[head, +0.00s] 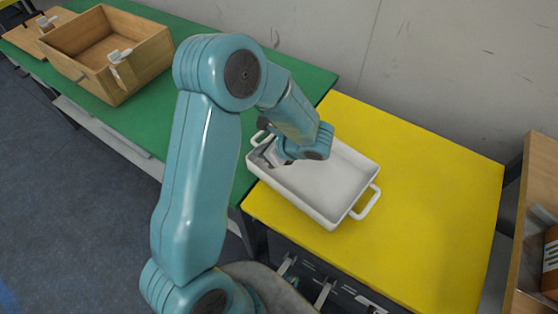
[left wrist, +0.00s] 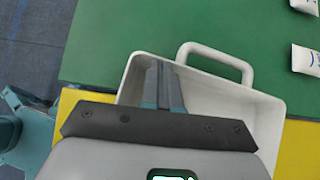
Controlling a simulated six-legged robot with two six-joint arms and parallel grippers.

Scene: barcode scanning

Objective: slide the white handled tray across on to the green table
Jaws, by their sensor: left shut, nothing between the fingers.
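The white handled tray (head: 325,180) is empty and lies mostly on the yellow table (head: 430,190). Its left end reaches over the seam onto the green table (head: 150,140). In the left wrist view the tray (left wrist: 235,95) has one handle over the green surface (left wrist: 130,25). My left gripper (head: 268,157) is at the tray's left end, beside that handle. My right gripper is not in view.
A wooden shelf (head: 535,200) stands right of the yellow table. Green between box and tray looks largely clear.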

